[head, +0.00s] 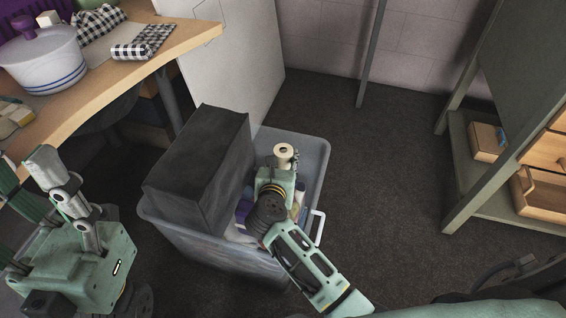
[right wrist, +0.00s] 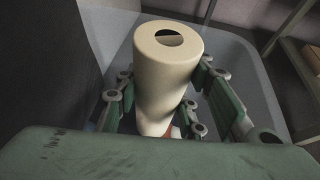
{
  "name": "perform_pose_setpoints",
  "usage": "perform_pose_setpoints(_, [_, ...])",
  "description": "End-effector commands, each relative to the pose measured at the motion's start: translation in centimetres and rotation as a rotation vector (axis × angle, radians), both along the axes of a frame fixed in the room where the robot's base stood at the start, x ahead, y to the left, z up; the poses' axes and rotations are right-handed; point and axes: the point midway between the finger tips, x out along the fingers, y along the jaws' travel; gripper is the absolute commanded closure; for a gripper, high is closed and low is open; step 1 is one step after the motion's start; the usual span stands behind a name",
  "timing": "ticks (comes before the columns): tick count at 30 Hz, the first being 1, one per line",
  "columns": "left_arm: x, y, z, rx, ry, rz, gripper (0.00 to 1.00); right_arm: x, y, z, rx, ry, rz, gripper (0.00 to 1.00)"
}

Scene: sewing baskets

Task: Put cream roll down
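The cream roll (head: 284,150) is a pale tube with a hole in its end. In the right wrist view the roll (right wrist: 167,75) stands upright between the fingers of my right gripper (right wrist: 165,105), which close in on it from both sides. In the head view my right gripper (head: 283,165) is over the grey bin (head: 318,160), with the roll at its tip. The roll's lower end is partly hidden, so I cannot tell if it touches anything beneath. My left arm is at the left; its gripper (head: 62,185) is seen from behind and its fingertips are unclear.
A large dark box (head: 200,165) fills the bin's left half and rises above its rim. Several items lie under my right arm. A wooden table (head: 110,85) with a white pot (head: 42,55) and checked cloth (head: 143,40) is at the upper left. A green shelf (head: 480,190) stands right. The floor between is clear.

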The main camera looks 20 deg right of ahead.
Motion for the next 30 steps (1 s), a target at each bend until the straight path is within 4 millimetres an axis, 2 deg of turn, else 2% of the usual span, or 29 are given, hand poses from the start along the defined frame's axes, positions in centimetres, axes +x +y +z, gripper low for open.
perform_pose_setpoints(1, [-0.1,0.0,0.1,-0.002,-0.003,0.000,0.38,0.0,0.0,0.0,0.000,0.001,0.000,0.58])
perform_pose_setpoints(6, [-0.2,0.1,0.2,-0.005,-0.006,0.001,0.38,0.0,0.0,0.0,0.000,0.001,0.000,0.46])
perform_pose_setpoints(14, [-0.2,0.1,0.1,-0.006,-0.001,0.002,0.38,0.0,0.0,0.0,0.000,0.001,0.000,0.46])
perform_pose_setpoints(19, [-0.2,0.2,0.2,-0.010,0.020,0.003,0.38,0.0,-0.1,1.5,-0.002,-0.001,-0.001,0.46])
perform_pose_setpoints(20, [-0.2,0.3,-0.2,-0.012,0.037,0.004,0.38,-0.2,0.1,1.8,0.000,0.000,0.001,0.46])
perform_pose_setpoints(24, [-0.2,0.2,1.1,-0.010,0.032,0.003,0.38,-2.7,1.4,2.6,0.005,0.004,0.000,0.46])
perform_pose_setpoints(30, [-0.2,0.2,2.0,-0.009,0.031,0.002,0.38,-5.2,2.6,3.8,0.002,0.002,0.000,0.46])
